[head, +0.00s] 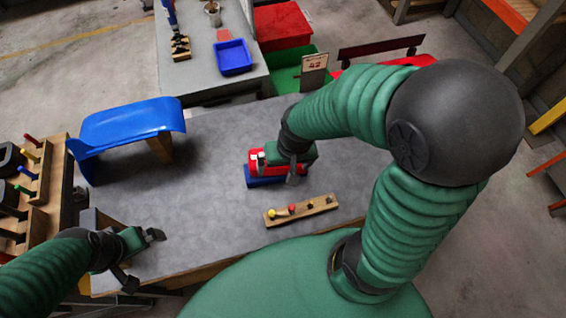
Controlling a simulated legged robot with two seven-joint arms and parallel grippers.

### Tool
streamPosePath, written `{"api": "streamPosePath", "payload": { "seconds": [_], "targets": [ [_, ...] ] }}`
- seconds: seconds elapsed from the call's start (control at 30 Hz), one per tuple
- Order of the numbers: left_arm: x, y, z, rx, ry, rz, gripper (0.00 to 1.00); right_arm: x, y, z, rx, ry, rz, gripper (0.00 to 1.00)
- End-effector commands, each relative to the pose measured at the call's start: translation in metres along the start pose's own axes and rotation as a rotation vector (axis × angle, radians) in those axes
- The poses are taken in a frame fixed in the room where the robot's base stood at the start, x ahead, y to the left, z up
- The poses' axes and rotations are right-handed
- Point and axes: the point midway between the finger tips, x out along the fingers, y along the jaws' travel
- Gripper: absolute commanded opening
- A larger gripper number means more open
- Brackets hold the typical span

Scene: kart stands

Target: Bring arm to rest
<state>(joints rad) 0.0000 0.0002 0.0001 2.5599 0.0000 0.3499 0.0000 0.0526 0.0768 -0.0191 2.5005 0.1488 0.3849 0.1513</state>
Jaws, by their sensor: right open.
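My right arm arches in from the right, and its gripper (280,170) is open over the grey table. It points down beside a small red and blue block-like thing (258,180), partly covering it. I cannot tell whether the fingers touch that thing. My left arm comes in at the lower left. Its gripper (143,261) is open and empty at the table's front left edge, with its two fingers spread apart.
A blue curved panel (130,120) stands at the table's back left. A wooden strip with coloured knobs (302,209) lies near the front. A wooden tool rack (45,175) is at the left. A blue tray (233,57) sits on the bench behind. The table's middle left is clear.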

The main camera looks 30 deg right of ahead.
Motion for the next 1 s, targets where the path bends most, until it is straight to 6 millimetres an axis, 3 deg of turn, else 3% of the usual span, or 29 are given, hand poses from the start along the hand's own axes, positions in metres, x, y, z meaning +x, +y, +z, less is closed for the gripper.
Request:
{"api": "streamPosePath", "payload": {
  "seconds": [0.07, 0.17, 0.37, 0.5, 1.0],
  "targets": [
    [0.000, 0.000, 0.000, 0.000, 0.000, 0.000, 1.00, -0.008, -0.005, 0.008, -0.250, 0.039, 0.020, 0.99],
    [0.000, 0.000, 0.000, 0.000, 0.000, 0.000, 1.00, -0.010, -0.006, 0.010, -0.370, 0.053, 0.033, 0.99],
    [0.001, 0.000, 0.000, 0.000, 0.000, 0.000, 1.00, -0.009, -0.006, 0.010, -0.367, 0.052, 0.033, 0.99],
    [0.032, 0.000, 0.007, 0.000, 0.000, 0.000, 1.00, 0.023, -0.002, 0.015, -0.364, 0.052, 0.033, 0.99],
    [0.032, 0.000, 0.007, 0.000, 0.000, 0.000, 1.00, 0.023, -0.002, 0.015, -0.364, 0.052, 0.033, 0.99]
  ]
}}
